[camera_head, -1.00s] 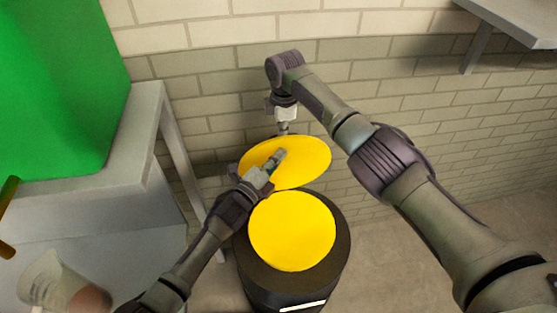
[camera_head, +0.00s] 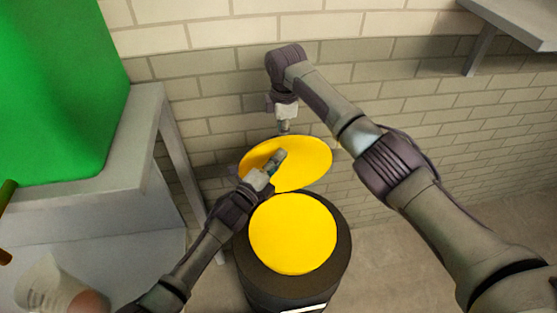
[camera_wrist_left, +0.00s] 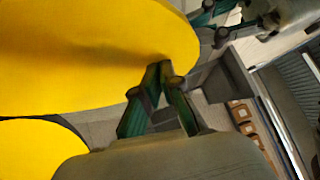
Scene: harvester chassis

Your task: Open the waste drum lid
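The waste drum (camera_head: 341,250) is dark and upright, with a yellow disc on top (camera_head: 292,233). The round yellow lid (camera_head: 308,160) stands raised and tilted at the drum's back edge. My left gripper (camera_head: 280,155) is in front of the lid, overlapping it in the head view. In the left wrist view its fingertips (camera_wrist_left: 162,70) are together at the lid's (camera_wrist_left: 80,50) edge; contact is unclear. My right gripper (camera_head: 284,128) points down at the lid's far upper edge. Part of it shows in the left wrist view (camera_wrist_left: 208,22); its opening is unclear.
A brick wall (camera_head: 220,65) stands close behind the lid. A grey table (camera_head: 130,125) with a large green box (camera_head: 60,90) is at the left. A grey shelf (camera_head: 525,18) juts out at upper right. The floor right of the drum is clear.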

